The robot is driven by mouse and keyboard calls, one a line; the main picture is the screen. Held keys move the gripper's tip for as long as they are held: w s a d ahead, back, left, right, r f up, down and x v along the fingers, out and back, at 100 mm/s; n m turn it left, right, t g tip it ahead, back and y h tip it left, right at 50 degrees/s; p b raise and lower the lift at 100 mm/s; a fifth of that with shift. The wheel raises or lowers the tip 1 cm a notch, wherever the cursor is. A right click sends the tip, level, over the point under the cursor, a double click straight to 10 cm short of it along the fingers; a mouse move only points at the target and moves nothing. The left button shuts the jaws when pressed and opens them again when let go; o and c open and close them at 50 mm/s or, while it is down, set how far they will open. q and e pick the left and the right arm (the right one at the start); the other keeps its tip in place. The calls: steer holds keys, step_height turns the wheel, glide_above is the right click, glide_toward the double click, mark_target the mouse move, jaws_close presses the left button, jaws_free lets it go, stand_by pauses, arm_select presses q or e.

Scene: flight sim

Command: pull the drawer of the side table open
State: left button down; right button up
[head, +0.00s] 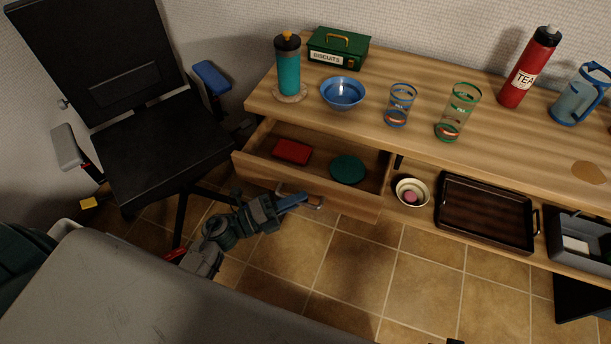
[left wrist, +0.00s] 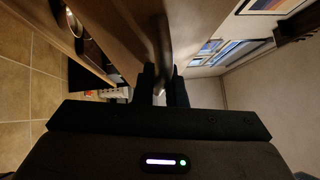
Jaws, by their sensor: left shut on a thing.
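The wooden side table (head: 400,150) has its drawer (head: 320,198) pulled out well to the front. A red box (head: 292,151) and a round green item (head: 347,169) lie inside the drawer. A metal bar handle (head: 316,207) is on the drawer front. My left gripper (head: 298,199) is shut on the handle, and its fingers partly hide it. In the left wrist view the handle (left wrist: 163,42) runs up from between the dark fingers (left wrist: 159,85). My right gripper is not in view.
A teal bottle (head: 288,72), blue bowl (head: 342,92), green biscuit tin (head: 338,48) and two glasses stand on the tabletop. A lower shelf holds a bowl (head: 411,191) and dark tray (head: 485,212). A black chair (head: 150,120) stands left of the drawer. Tiled floor before the table is clear.

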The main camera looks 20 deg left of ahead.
arm_select(q)
steer(key=s, duration=0.6)
steer(key=shift+s, duration=0.2)
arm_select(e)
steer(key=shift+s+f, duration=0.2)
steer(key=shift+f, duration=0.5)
arm_select(q)
steer(key=shift+a, duration=0.1)
steer(key=c, duration=1.8)
jaws_free()
steer(key=shift+o, duration=0.2)
